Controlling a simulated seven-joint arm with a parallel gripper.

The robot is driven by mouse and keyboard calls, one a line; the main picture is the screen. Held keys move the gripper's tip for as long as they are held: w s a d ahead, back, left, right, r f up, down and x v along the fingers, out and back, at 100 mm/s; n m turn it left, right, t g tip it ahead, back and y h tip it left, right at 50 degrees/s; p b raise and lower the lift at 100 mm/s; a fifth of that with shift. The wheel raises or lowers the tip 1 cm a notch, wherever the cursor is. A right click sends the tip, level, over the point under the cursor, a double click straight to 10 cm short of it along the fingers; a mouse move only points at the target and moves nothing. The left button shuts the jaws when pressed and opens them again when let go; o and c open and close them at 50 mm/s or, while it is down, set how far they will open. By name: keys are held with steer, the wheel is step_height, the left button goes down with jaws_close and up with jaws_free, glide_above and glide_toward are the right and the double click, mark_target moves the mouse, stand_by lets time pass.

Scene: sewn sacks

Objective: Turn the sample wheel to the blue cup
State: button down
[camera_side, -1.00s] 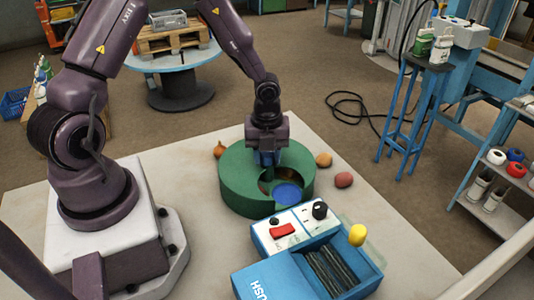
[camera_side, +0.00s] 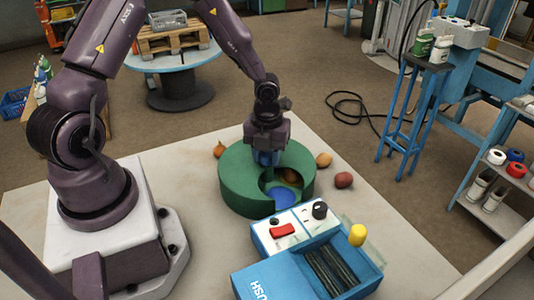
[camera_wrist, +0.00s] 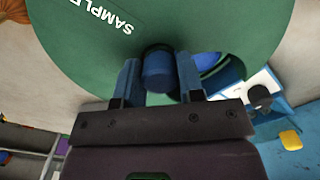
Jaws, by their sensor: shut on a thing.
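The sample wheel (camera_side: 238,185) is a round green drum with a cut-out in its top, standing on the pale table. A blue round surface, which looks like the blue cup (camera_side: 282,199), shows in the front part of the cut-out, partly covered by the rim. A brownish thing (camera_side: 291,176) shows behind it. My gripper (camera_side: 267,157) is above the middle of the wheel, pointing down. In the wrist view its two fingers are on either side of a blue round knob (camera_wrist: 157,70) and hold it. Blue also shows in the cut-out there (camera_wrist: 207,62), partly hidden by a finger.
A blue and white control box (camera_side: 295,225) with a red switch, black knob and yellow knob stands close in front of the wheel. An onion (camera_side: 219,150) lies behind left. Two round vegetables, one tan (camera_side: 323,159) and one reddish (camera_side: 343,180), lie to the right.

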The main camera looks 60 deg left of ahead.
stand_by(0.3)
steer(key=c, duration=0.7)
jaws_free()
steer(key=shift+c, duration=0.2)
step_height(320, 180, up, 13)
